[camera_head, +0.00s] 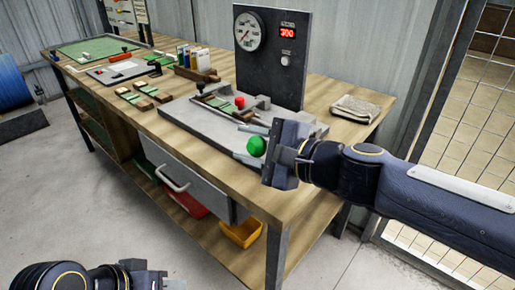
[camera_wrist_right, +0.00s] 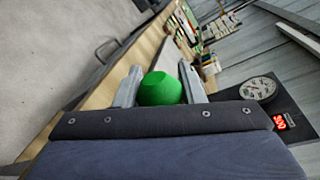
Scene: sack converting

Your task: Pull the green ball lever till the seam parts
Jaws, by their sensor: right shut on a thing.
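The green ball (camera_head: 256,146) is the knob of a lever on the grey test fixture (camera_head: 190,112) at the bench's front edge. My right gripper (camera_head: 267,154) is at the ball, its arm coming in from the right. In the right wrist view the green ball (camera_wrist_right: 161,89) sits between the two fingers, which are shut on it. A sample with green patches (camera_head: 216,102) lies clamped on the fixture; its seam is too small to judge. My left gripper (camera_head: 150,277) is low at the bottom left, away from the bench, its fingers not clear.
A dark panel (camera_head: 284,75) with a dial and a red display, apparently reading 300, stands behind the fixture. A folded cloth (camera_head: 355,108) lies at the right. Wooden clamps (camera_head: 143,96) and a green mat (camera_head: 88,52) lie further left. A drawer handle (camera_head: 172,178) juts out below.

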